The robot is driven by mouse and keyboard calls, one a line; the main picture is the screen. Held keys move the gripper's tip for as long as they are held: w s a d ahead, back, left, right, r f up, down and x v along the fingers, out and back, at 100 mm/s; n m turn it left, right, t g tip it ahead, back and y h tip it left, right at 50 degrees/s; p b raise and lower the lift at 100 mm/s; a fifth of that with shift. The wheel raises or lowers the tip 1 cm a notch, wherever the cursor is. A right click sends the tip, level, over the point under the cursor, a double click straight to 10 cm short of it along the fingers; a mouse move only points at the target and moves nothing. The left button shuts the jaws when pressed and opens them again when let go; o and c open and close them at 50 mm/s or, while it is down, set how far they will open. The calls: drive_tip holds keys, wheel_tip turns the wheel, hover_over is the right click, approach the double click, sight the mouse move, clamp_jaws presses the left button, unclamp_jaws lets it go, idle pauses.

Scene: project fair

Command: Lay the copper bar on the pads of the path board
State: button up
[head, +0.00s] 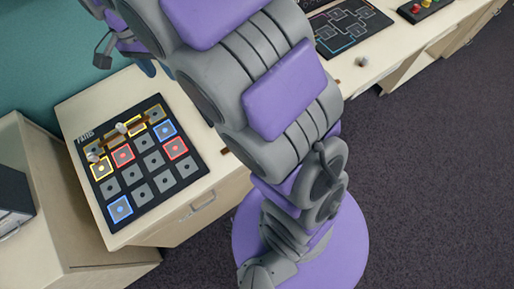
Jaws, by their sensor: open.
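The path board (158,187) is a black panel with rows of grey square pads, on a pale cabinet top at the left. Several pads are outlined in yellow, red or blue. A copper-coloured bar (107,140) appears to lie across the board's far row, near yellow-outlined pads; its exact contact with the pads is too small to tell. Two small pale knobs stand by it. My gripper (126,64) is at the upper left, beyond the board's far edge, partly hidden by my arm. It is open and apart from the bar.
A dark board with a line diagram (348,27) lies on the counter at the upper right, with a small knob (362,61) near it. A panel with coloured buttons (424,7) is farther right. A dark box (12,195) stands at the left. Dark floor (425,180) is clear.

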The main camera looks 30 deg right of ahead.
drive_tip(key=s+d+f+n, duration=0.1)
drive_tip(key=s+d+n, duration=0.2)
drive_tip(key=s, duration=0.6)
drive_tip(key=s+d+f+n, duration=0.1)
drive_tip(key=s+d+n, duration=0.2)
drive_tip(key=s, duration=0.7)
drive_tip(key=s+d+f+n+y, duration=0.1)
drive_tip(key=s+d+n, duration=0.1)
drive_tip(key=s+d, duration=0.4)
drive_tip(key=s, duration=0.4)
drive_tip(key=shift+s+d+f+n+g, duration=0.25)
drive_tip(key=shift+f+n+g, duration=0.05)
drive_tip(key=shift+n+g, duration=0.1)
